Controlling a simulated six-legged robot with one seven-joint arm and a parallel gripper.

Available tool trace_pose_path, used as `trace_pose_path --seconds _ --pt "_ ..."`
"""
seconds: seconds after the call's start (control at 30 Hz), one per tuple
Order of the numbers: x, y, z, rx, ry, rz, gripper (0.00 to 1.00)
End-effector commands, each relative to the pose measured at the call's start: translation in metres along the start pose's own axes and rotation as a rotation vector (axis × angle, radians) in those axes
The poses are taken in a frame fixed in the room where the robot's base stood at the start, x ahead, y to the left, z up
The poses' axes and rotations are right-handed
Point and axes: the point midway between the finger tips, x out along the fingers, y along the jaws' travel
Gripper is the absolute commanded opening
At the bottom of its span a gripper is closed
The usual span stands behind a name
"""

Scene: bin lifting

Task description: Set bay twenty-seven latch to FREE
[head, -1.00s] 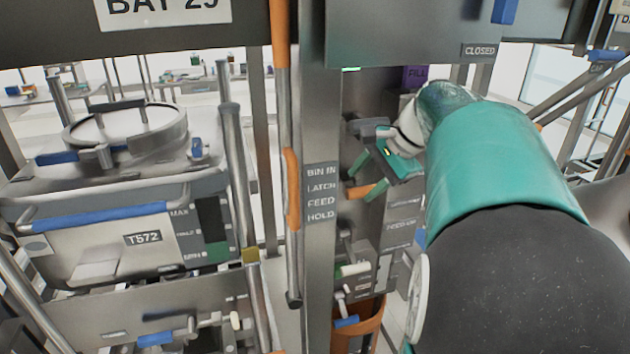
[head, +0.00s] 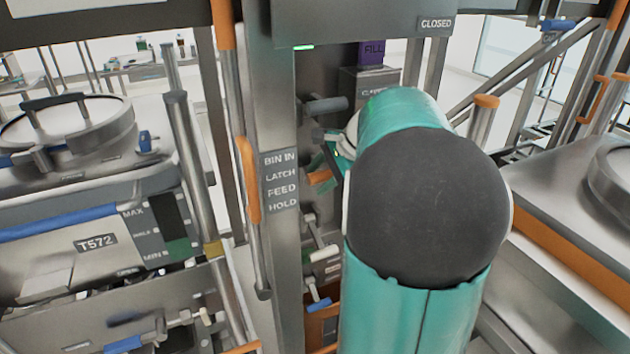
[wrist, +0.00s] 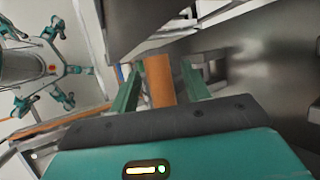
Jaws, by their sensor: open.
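In the wrist view my gripper (wrist: 161,68) is open, its two green fingers on either side of an orange bar (wrist: 159,88). I cannot tell whether the fingers touch it. In the head view an orange handle (head: 318,177) sticks out from the column right of a grey post; it looks like the same part. My teal and black arm hides most of my gripper there. The post carries a label plate (head: 280,182) reading BIN IN, LATCH, FEED, HOLD. No bay number or FREE mark is readable.
A bin marked T572 (head: 96,243) stands at left behind a steel rail. Below the orange handle are a pale-ended lever (head: 325,253) and a blue-ended lever (head: 319,305). A grey CLOSED panel (head: 380,28) hangs above. An orange-trimmed steel unit (head: 565,255) stands at right.

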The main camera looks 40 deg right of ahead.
Motion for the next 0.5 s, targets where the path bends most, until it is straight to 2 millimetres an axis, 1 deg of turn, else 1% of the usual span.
trace_pose_path --seconds 0.03,0.1,0.2,0.3,0.5 --pt "0.008 0.0 0.0 0.0 -0.002 0.001 0.47" --pt "0.016 -0.001 -0.001 0.0 -0.001 0.0 0.47" --pt "0.024 -0.002 -0.001 -0.001 0.0 0.0 0.47" --pt "0.027 -0.003 -0.002 -0.001 0.001 -0.001 0.47" --pt "0.027 -0.003 -0.002 -0.001 0.001 -0.001 0.47"
